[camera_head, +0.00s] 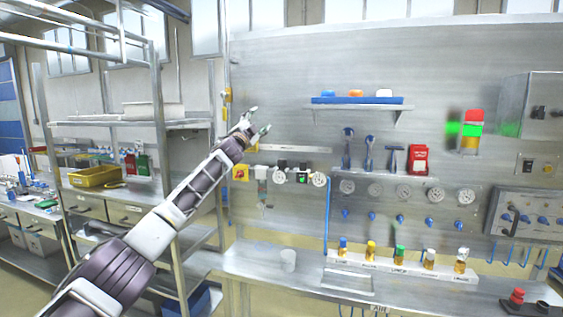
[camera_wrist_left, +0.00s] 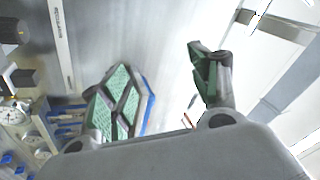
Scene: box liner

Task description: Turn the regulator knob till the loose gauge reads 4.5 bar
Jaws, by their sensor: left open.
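My left gripper (camera_head: 258,119) is open and empty in front of the steel back panel, above the row of air fittings. Its two green-padded fingers stand wide apart in the left wrist view (camera_wrist_left: 163,88). Below it, the fittings carry dark regulator knobs (camera_head: 281,163); which one is the task's knob I cannot tell. A dark knob also shows at the left edge of the left wrist view (camera_wrist_left: 22,78). A round white gauge (camera_head: 319,180) sits at the row's right end, above a blue hose. A white gauge shows in the left wrist view (camera_wrist_left: 12,113). The readings are too small to tell.
A yellow-and-red switch (camera_head: 240,173) is at the row's left end. A shelf with blue tools (camera_head: 368,153) and several round discs (camera_head: 375,190) are to the right.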

